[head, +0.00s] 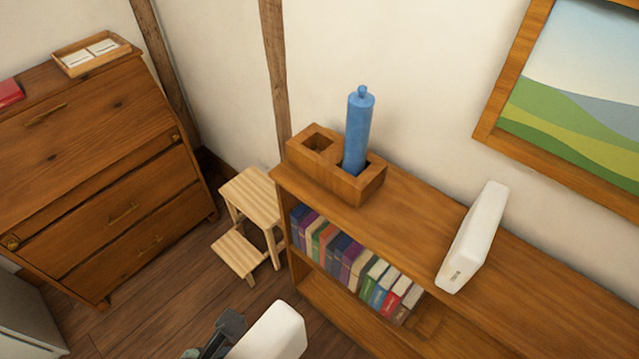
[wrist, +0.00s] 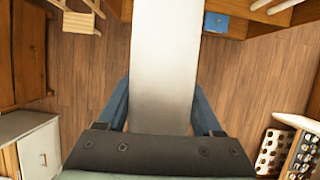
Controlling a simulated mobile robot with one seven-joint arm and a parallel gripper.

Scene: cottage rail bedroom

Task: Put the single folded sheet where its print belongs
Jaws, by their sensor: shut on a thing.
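My gripper (wrist: 163,104) is shut on a long, pale white slab (wrist: 165,50), which looks like a folded sheet; no print shows on the side I see. In the head view my dark gripper (head: 222,334) is at the bottom edge, with the white slab (head: 272,334) beside it, partly cut off by the frame. Another white folded slab (head: 473,238) stands on the bookcase top, with small dark print near its lower end, too small to read.
The bookcase (head: 415,222) bears a wooden holder (head: 325,177) with a blue cylinder (head: 358,130); books (head: 345,262) fill part of its shelf. A step stool (head: 250,205) stands beside it. A dresser (head: 100,165) at left bears a card tray (head: 92,68). Floor between is clear.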

